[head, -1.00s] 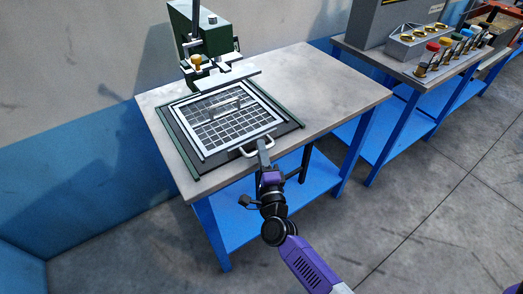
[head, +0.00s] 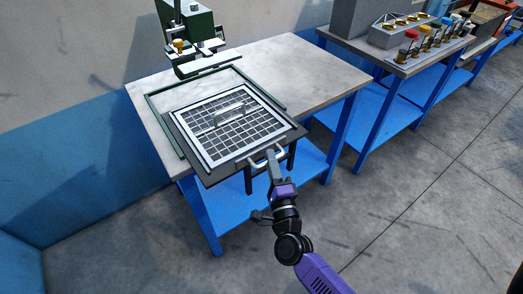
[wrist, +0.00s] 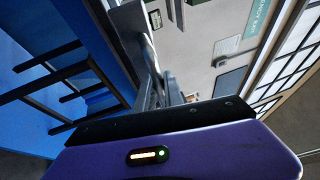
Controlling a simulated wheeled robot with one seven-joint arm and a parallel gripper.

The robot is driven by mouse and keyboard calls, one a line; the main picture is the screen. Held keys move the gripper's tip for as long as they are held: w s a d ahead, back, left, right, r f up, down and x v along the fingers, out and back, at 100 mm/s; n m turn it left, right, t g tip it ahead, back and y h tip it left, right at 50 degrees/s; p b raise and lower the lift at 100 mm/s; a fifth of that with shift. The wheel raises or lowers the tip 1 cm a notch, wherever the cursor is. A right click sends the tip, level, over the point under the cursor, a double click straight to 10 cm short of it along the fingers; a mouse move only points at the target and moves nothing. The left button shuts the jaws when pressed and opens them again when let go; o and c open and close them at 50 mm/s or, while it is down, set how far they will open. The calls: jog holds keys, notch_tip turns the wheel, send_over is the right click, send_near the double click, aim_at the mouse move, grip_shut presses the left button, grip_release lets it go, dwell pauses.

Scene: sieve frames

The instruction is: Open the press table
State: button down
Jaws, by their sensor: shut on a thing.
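The press table (head: 184,141) is a dark sliding plate with a white-framed grid sieve (head: 212,152) lying on it. A raised handle (head: 229,112) stands on the grid. The plate is pulled out toward me from its green guide frame (head: 157,118) and overhangs the bench's front edge.
The grey bench top (head: 310,75) is free to the right of the guide frame. A second bench (head: 405,62) at the right carries a rack and several coloured-handled stamps. Blue bench legs (head: 335,145) stand near my arm. The floor in front is open.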

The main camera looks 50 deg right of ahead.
jog(key=s+a, duration=0.1)
jog(key=s, duration=0.4)
jog(key=shift+s+a, duration=0.4)
jog(key=shift+f, duration=0.1)
jog(key=c, duration=1.5)
grip_release()
jog(key=shift+o, duration=0.2)
jog(key=b+v, duration=0.2)
jog(key=v, duration=0.5)
jog(key=shift+s+a, duration=0.2)
jog(key=shift+s, duration=0.05)
jog(key=shift+f, duration=0.1)
